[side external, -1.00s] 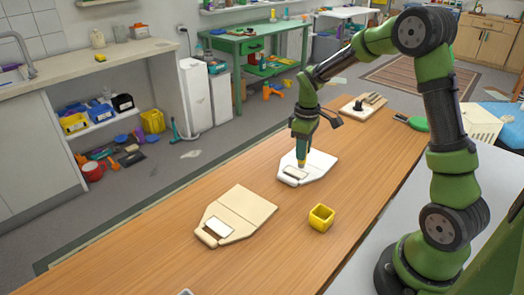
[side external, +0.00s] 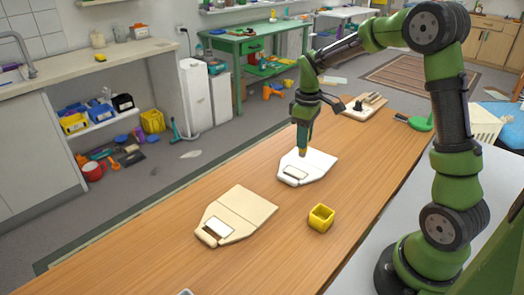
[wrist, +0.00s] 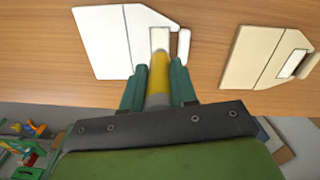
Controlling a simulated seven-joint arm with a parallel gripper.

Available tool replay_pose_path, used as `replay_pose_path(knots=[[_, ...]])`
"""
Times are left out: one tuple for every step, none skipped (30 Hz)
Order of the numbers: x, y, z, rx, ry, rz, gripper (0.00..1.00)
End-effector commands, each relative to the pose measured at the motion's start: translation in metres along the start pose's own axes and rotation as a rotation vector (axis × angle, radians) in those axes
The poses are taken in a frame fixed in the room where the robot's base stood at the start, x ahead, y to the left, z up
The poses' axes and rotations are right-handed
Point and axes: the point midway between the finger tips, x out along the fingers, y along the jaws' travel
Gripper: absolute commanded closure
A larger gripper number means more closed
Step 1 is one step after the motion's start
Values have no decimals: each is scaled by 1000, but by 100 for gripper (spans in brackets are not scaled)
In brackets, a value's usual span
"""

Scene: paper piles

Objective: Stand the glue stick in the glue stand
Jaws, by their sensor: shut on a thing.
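My gripper (side external: 304,128) is shut on the glue stick (side external: 303,151), a slim stick with a yellow body. The stick points down over the white board (side external: 320,163); I cannot tell whether its tip touches the board. In the wrist view, the yellow glue stick (wrist: 159,72) sits between the green fingers of my gripper (wrist: 158,88), its far end over the small pale label on the white board (wrist: 105,45). The glue stand (side external: 321,218) seems to be the yellow, open-topped square cup on the table, apart from and nearer the camera than my gripper. It is out of the wrist view.
A tan board (side external: 245,207) with a white label lies left of the glue stand; it also shows in the wrist view (wrist: 255,45). A wooden board with small items (side external: 362,107) and a green paddle-shaped thing (side external: 416,122) lie farther back. The wooden table around the stand is clear.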

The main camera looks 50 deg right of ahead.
Motion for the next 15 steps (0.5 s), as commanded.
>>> replay_pose_path(knots=[[-3, -2, -2, -7, 2, 1, 100], [-6, -4, -4, -13, 3, 2, 100], [-12, -8, -6, -25, 4, 2, 100], [-18, -14, -6, -36, 5, 3, 100], [-23, -21, -5, -48, 5, 2, 100], [-30, -32, -2, -65, 6, 3, 100], [-34, -41, 3, -73, 5, 2, 100], [-39, -50, 8, -82, 5, 2, 100], [-43, -63, 16, -90, 4, 2, 100], [-46, -73, 22, -95, 4, 2, 100], [-48, -82, 30, -97, 4, 2, 100], [-50, -94, 40, -99, 4, 2, 100], [-50, -103, 48, -100, 3, 2, 100], [-50, -111, 56, -97, 3, 2, 100], [-48, -120, 67, -94, 3, 2, 100]])
